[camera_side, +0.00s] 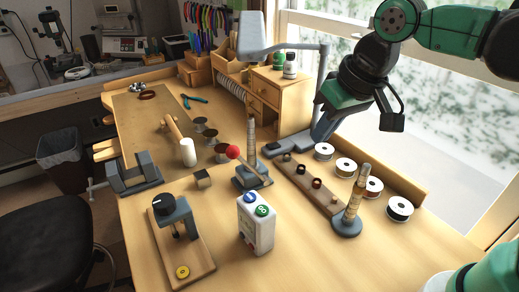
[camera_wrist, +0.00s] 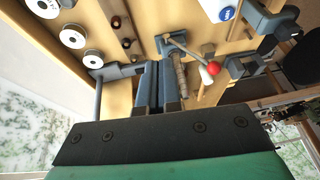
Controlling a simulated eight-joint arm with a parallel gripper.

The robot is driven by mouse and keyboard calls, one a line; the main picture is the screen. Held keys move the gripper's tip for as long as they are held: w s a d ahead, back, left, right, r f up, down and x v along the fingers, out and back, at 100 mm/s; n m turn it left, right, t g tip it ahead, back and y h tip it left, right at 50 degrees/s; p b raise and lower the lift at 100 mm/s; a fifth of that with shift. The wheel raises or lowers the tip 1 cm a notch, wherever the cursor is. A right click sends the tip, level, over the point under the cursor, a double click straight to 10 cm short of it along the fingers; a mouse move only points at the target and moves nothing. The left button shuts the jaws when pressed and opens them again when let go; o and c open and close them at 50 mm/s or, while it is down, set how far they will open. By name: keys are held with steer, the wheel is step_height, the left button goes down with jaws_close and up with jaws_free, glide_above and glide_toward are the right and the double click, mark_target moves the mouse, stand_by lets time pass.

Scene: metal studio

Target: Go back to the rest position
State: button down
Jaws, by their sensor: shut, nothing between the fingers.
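My gripper (camera_side: 326,122) hangs in the air on the right of the side view, above the back edge of the bench near the window. Its blue-grey fingers point down and to the left. In the wrist view the fingers (camera_wrist: 159,84) are side by side and shut, with nothing between them. The bench (camera_side: 350,258) lies below and carries all the tools. Part of the fingers blends with the grey lamp base in the side view.
A grey lamp (camera_side: 324,75) stands close to my gripper. A wooden strip with rings (camera_side: 310,184), several white spools (camera_side: 345,167), a ring stick (camera_side: 352,205), a red-knobbed lever (camera_side: 233,152) and a white bottle (camera_side: 256,228) are on the bench. The front right bench area is clear.

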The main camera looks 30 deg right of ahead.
steer(key=s+d+f+t+h, duration=0.1)
steer(key=s+d+f+t, duration=0.15)
steer(key=d+f, duration=0.3)
steer(key=shift+s+a+r+m+g+h, duration=0.1)
steer(key=shift+s+a+r+m+h, duration=0.2)
steer(key=shift+s+m+h, duration=0.8)
steer(key=shift+s+a+r+m+g+h, duration=0.2)
steer(key=shift+s+r+m+h, duration=0.35)
steer(key=shift+m, duration=1)
steer(key=shift+s+a+r+m+g+h, duration=0.1)
steer(key=shift+s+a+r+m+h, duration=0.15)
steer(key=shift+s+m+h, duration=0.65)
steer(key=shift+w+m, duration=0.25)
steer(key=shift+m, duration=0.2)
